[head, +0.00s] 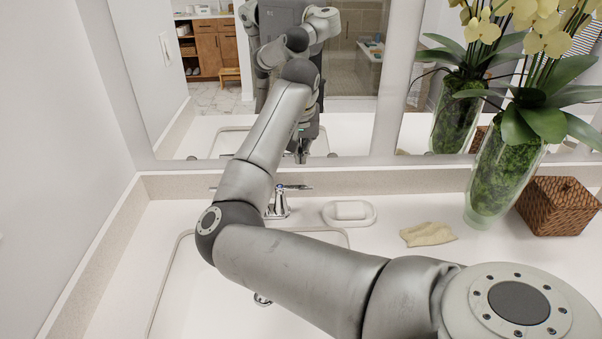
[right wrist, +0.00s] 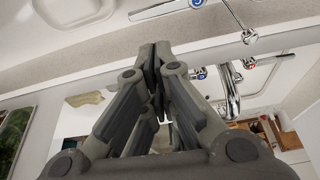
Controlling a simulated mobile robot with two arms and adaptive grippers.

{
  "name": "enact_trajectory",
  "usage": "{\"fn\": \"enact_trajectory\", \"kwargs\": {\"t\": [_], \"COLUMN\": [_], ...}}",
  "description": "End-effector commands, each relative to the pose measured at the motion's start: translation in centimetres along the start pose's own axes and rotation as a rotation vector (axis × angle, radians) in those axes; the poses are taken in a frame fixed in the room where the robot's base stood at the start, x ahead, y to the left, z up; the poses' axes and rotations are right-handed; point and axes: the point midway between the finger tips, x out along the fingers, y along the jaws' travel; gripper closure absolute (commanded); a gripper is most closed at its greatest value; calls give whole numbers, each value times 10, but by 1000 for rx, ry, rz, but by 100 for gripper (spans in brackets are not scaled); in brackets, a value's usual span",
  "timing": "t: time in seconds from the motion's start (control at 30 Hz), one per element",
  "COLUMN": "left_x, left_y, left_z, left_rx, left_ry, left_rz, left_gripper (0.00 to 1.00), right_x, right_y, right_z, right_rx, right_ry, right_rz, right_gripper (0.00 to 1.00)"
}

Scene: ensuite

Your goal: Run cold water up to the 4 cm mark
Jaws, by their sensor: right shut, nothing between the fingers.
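The chrome faucet (head: 278,207) stands behind the white sink basin (head: 165,290); a lever with a blue mark (head: 293,187) extends to its right. The lever's blue mark also shows near the top of the right wrist view (right wrist: 195,3). My right arm crosses the basin and hides much of it. My right gripper (head: 301,157) points down beyond the faucet, near the mirror. In the right wrist view its fingers (right wrist: 156,52) are together and empty, apart from the lever. The drain fitting (head: 263,299) shows below my arm. I can make out no water stream and no depth mark. My left gripper is out of view.
A soap dish (head: 349,213) and a folded tan cloth (head: 428,234) lie right of the faucet. A glass vase of orchids (head: 497,180) and a wicker box (head: 560,205) stand farther right. The mirror (head: 350,100) rises behind the counter and reflects the robot.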

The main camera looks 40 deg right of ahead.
Motion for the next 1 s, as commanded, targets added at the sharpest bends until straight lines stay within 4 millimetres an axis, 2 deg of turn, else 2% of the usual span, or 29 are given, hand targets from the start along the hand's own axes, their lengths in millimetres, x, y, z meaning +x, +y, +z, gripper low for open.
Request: {"fn": "enact_trajectory", "kwargs": {"t": [0.17, 0.4, 0.53, 0.7, 1.0], "left_x": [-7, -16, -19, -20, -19], "left_y": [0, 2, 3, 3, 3], "left_z": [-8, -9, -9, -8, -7], "left_rx": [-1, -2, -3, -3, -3], "left_ry": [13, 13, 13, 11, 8], "left_rz": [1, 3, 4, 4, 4], "left_gripper": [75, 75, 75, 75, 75], "right_x": [22, 66, 83, 95, 97], "right_y": [0, 1, 1, 0, 0], "right_z": [1, 0, 0, 0, 0], "right_rx": [0, 0, 0, 0, 1], "right_ry": [-4, -4, -3, -1, 0], "right_rz": [2, 1, 1, 0, 0], "right_gripper": [100, 100, 100, 100, 100]}}
